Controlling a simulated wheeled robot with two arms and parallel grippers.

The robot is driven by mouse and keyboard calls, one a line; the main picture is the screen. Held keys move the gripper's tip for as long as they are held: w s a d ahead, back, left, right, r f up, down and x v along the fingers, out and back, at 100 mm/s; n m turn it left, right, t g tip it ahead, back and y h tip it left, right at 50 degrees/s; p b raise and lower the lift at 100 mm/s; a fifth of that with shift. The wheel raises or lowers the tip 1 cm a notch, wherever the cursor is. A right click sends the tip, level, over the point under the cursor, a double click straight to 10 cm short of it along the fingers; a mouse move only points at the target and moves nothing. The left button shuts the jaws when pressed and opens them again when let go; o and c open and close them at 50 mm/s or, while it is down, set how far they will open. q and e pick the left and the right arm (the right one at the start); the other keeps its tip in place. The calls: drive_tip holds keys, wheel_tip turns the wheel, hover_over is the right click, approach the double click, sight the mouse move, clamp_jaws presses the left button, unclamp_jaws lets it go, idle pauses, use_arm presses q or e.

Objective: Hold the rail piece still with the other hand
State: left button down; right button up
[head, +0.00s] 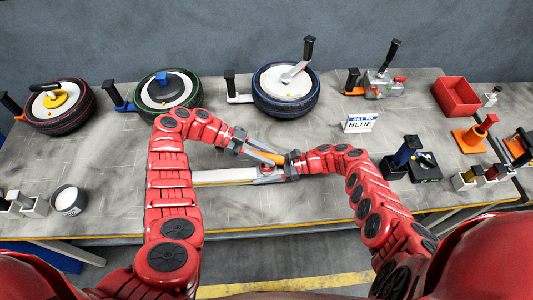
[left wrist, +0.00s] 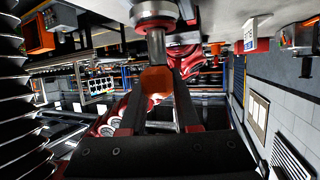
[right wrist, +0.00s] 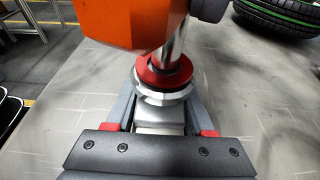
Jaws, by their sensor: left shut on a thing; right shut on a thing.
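The rail piece (head: 222,177) is a long pale bar lying on the table in front of me. Its right end has a grey metal part with a red ring (right wrist: 165,72) and an upright shaft. My right gripper (head: 284,169) is shut on the pale metal block (right wrist: 160,116) at that end. My left gripper (head: 245,147) is shut on an orange handle (head: 266,156), which also shows between its fingers in the left wrist view (left wrist: 156,80). The handle leans down toward the ringed part. The grippers are close together and hide part of the joint.
Three wheels stand along the back: yellow-hubbed (head: 58,102), green-ringed (head: 166,92) and blue-ringed (head: 286,84). A "SET TO BLUE" sign (head: 360,123), red bin (head: 458,96) and black device (head: 425,166) stand right. A white cup (head: 68,200) stands left. The table's middle is mostly clear.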

sight(267, 155)
use_arm(q)
drive_tip(key=shift+d+r+m+g, duration=0.1)
drive_tip(key=shift+r+m+g, duration=0.05)
drive_tip(key=shift+m+g, duration=0.2)
drive_tip(key=c, duration=0.6)
unclamp_jaws()
drive_tip(key=shift+c, duration=0.2)
drive_tip(key=shift+w+a, duration=0.25)
drive_tip(key=shift+a, duration=0.4)
drive_tip(key=shift+r+v, duration=0.15)
drive_tip(key=shift+v, duration=0.8)
drive_tip(key=shift+r+v, duration=0.15)
drive_tip(key=shift+v, duration=1.95)
drive_tip(key=shift+c, duration=0.3)
